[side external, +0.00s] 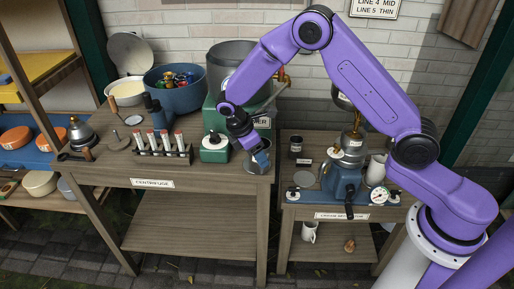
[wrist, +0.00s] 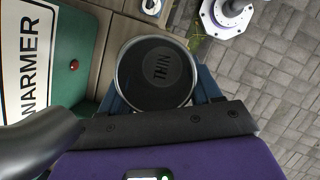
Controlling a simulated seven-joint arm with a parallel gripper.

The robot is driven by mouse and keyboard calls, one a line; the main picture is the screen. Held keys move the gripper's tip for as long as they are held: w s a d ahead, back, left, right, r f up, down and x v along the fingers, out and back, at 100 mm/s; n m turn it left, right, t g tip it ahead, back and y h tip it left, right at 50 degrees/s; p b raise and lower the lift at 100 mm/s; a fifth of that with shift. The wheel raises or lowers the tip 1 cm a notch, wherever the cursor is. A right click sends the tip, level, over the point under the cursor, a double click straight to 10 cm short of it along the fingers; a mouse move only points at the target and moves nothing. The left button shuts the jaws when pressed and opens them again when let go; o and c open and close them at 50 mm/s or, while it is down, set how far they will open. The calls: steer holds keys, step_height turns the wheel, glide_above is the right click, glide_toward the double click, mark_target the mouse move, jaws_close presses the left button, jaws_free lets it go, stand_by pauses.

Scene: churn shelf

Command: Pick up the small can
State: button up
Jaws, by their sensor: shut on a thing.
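My gripper (side external: 254,150) is shut on a small grey can (side external: 259,161) at the right front corner of the left bench. In the wrist view the can (wrist: 155,72) shows its dark round lid marked "THIN", between the blue fingers of my gripper (wrist: 160,92). The can looks roughly upright. I cannot tell clearly whether its base touches the bench or hangs just above it.
A green warmer box (wrist: 72,50) stands close beside the can. A rack of red-capped tubes (side external: 163,146) and a green-based device (side external: 214,150) stand to the left. A dark jar (side external: 296,147) and a blue gauge device (side external: 345,180) are on the right bench.

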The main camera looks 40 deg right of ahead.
steer(key=s+a, duration=1)
steer(key=shift+s+a, duration=0.35)
steer(key=shift+a, duration=0.05)
steer(key=shift+r, duration=0.1)
steer(key=shift+r, duration=2.1)
steer(key=shift+d, duration=0.1)
